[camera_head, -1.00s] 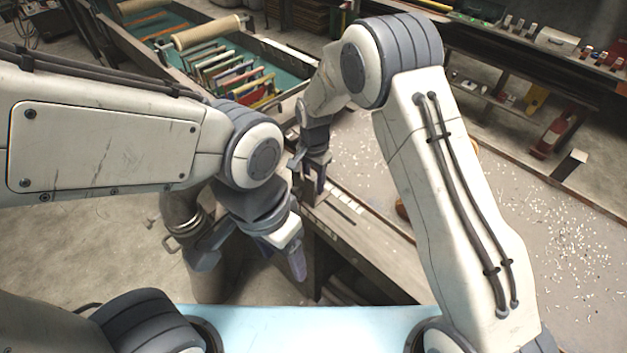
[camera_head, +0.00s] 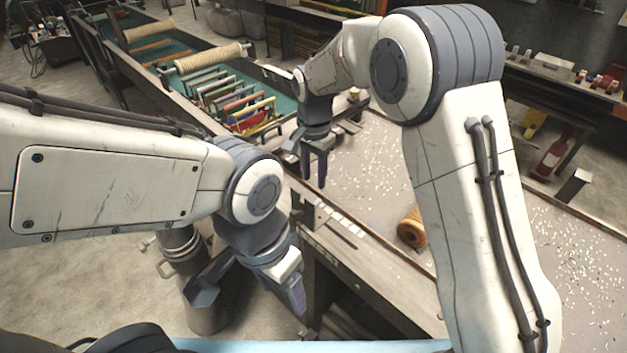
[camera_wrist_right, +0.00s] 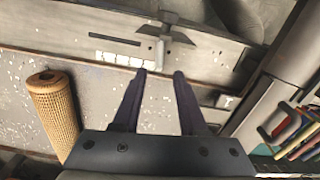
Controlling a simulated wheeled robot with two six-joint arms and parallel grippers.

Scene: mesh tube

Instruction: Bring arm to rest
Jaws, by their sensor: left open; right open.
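My right gripper (camera_head: 314,172) is open and empty above the bench, near its front rail. In the right wrist view its two dark fingers (camera_wrist_right: 160,78) stand apart with only bench between them. My left gripper (camera_head: 248,292) is open and empty, low in front of the bench edge. A mesh tube (camera_head: 412,229) lies on the speckled bench top to the right of my right gripper, clear of it, partly behind my right arm. It also shows at the left of the right wrist view (camera_wrist_right: 55,108).
A green-lined rack (camera_head: 235,95) with several coloured frames and a roll (camera_head: 208,57) stands at the back left. The bench front rail (camera_head: 350,250) runs below my right gripper. A metal post (camera_head: 205,300) stands beside my left gripper. Shelves with a red item (camera_head: 553,153) are at the right.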

